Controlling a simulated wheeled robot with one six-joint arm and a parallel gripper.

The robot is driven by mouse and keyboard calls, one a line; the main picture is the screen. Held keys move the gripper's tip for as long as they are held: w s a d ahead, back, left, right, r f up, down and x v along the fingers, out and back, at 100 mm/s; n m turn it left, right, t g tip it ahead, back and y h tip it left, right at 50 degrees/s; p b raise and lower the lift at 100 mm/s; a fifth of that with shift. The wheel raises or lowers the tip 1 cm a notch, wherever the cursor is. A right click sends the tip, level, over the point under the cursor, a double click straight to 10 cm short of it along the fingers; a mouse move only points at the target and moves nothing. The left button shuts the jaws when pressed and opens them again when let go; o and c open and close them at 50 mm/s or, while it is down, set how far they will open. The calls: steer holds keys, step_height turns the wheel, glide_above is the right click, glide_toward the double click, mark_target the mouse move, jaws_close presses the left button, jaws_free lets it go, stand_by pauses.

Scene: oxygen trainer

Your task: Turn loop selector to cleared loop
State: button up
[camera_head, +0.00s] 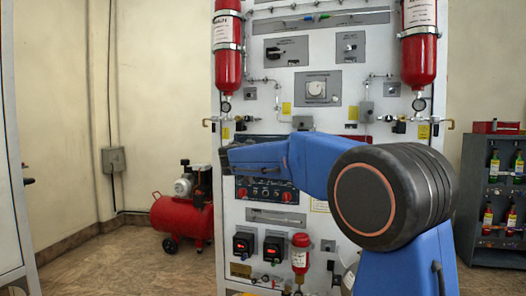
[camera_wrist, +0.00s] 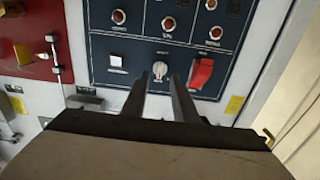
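In the wrist view a small pale rotary knob (camera_wrist: 159,69) sits low in the middle of a dark blue panel (camera_wrist: 125,48). Its labels are too small to read, so I cannot confirm its marked positions. My gripper (camera_wrist: 159,84) is open, with its two dark fingers apart and pointing at the panel just below the knob. The knob shows in the gap between the fingertips; I cannot tell whether they touch it. In the head view my blue arm covers part of the trainer front (camera_head: 262,112), and the fingers cannot be made out.
Indicator lamps (camera_wrist: 168,23) line the panel above. A red box (camera_wrist: 25,45) is at left. A red compressor (camera_head: 180,215) stands on the floor.

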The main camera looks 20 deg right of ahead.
steer(key=shift+x, duration=1.75)
steer(key=shift+c, duration=0.6)
jaws_close()
steer(key=shift+a+f+n, duration=0.1)
steer(key=shift+n, duration=4.4)
